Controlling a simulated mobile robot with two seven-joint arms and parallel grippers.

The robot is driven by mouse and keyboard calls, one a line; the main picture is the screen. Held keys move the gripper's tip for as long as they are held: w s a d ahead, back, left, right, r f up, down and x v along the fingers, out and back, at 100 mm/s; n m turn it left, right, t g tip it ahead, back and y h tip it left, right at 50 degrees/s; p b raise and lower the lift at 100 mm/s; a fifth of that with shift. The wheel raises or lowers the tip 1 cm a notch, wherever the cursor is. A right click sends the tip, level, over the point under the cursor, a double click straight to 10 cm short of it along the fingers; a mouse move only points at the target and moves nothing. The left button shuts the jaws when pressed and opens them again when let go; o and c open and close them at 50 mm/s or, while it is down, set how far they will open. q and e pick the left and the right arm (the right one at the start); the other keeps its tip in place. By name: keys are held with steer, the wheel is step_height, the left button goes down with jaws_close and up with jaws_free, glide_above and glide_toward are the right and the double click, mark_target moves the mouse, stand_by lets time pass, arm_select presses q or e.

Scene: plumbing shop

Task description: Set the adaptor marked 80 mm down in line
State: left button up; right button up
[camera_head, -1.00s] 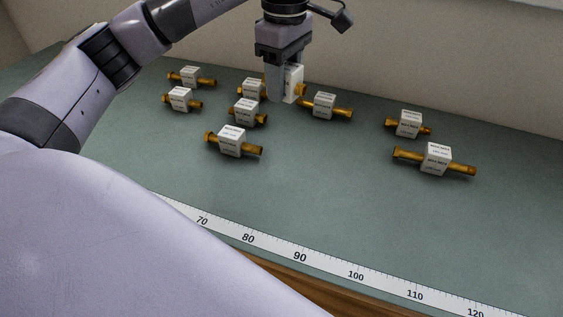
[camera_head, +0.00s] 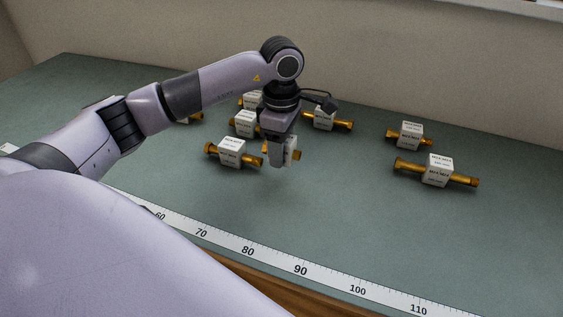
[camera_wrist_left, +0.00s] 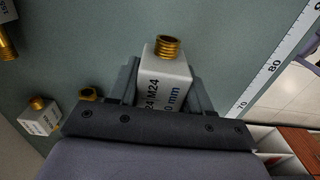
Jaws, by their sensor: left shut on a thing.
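My left gripper (camera_head: 278,160) is shut on an adaptor (camera_head: 291,148), a white block with brass ends. It is in front of the other adaptors, to the right of the front-left one (camera_head: 232,152). In the left wrist view the held adaptor (camera_wrist_left: 165,70) sits between the two fingers, with a brass threaded end pointing away. Its label is partly hidden; "M24" and "0 mm" show, and the leading digit is covered. My right gripper is not in view.
Other adaptors stand behind the gripper, partly covered by my arm, and two stand at the right (camera_head: 408,135), (camera_head: 438,170). A white ruler (camera_head: 275,258) runs along the front edge of the green bench (camera_head: 345,215). The bench between them is clear.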

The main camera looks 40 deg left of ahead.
mark_target(281, 175)
arm_select(q)
steer(key=shift+f, duration=2.5)
steer(key=o, duration=1.1)
step_height(281, 175, up, 12)
steer(key=shift+r+b, duration=0.15)
steer(key=shift+b, duration=0.3)
